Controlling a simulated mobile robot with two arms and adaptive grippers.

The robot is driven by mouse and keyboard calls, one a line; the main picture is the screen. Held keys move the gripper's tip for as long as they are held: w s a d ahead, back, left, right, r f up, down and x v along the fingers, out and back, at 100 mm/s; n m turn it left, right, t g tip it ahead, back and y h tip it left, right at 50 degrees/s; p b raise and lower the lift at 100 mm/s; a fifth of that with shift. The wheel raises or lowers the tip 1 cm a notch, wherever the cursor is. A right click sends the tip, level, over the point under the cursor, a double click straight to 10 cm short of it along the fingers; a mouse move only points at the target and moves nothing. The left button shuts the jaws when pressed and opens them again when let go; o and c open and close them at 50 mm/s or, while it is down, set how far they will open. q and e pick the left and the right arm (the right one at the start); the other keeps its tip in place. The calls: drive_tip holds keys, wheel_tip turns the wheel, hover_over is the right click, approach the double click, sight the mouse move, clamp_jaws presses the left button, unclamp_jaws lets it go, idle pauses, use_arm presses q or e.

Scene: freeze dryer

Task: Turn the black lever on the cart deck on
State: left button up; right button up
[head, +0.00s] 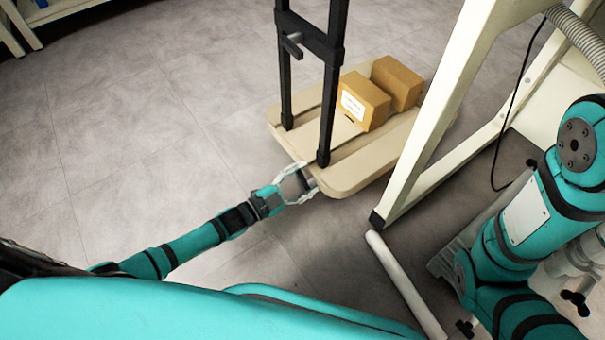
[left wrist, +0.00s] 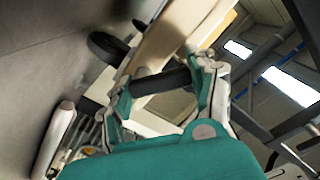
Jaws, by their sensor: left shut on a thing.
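The cart has a beige deck (head: 350,178) and an upright black handle frame (head: 330,85). My left gripper (head: 303,183) is at the near left corner of the deck, low by its edge. In the left wrist view the black lever (left wrist: 162,82) lies as a dark bar between the two fingers of my left gripper (left wrist: 165,85), which is shut on it. In the head view the fingers mostly hide the lever. The beige deck edge (left wrist: 175,35) shows just beyond the fingers. My right arm shows at the right of the head view, but its gripper cannot be made out.
Two cardboard boxes (head: 365,98) (head: 398,82) sit on the deck. A cream metal frame (head: 440,120) stands right of the cart, with a hanging black cable (head: 512,105). A pale bar (head: 400,280) is near its foot. The grey floor (head: 130,110) left of the cart is clear.

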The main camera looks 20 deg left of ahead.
use_arm(q)
drive_tip(key=m, duration=0.1)
drive_tip(key=m+p, duration=0.1)
drive_tip(key=m, duration=0.2)
drive_tip(key=shift+s+d+r+m+p, duration=0.25)
drive_tip(key=shift+d+m+p, duration=0.05)
drive_tip(key=shift+p, duration=0.1)
drive_tip(key=m, duration=0.2)
drive_tip(key=shift+s+d+m, duration=0.15)
drive_tip(key=shift+m, duration=0.15)
drive_tip(key=shift+s+d+m, duration=0.1)
drive_tip(key=shift+m, duration=0.75)
drive_tip(key=shift+s+d+m, duration=0.1)
drive_tip(key=shift+m, duration=0.75)
drive_tip(key=o, duration=1.2)
drive_tip(key=v, duration=1.2)
drive_tip(key=shift+w, duration=0.1)
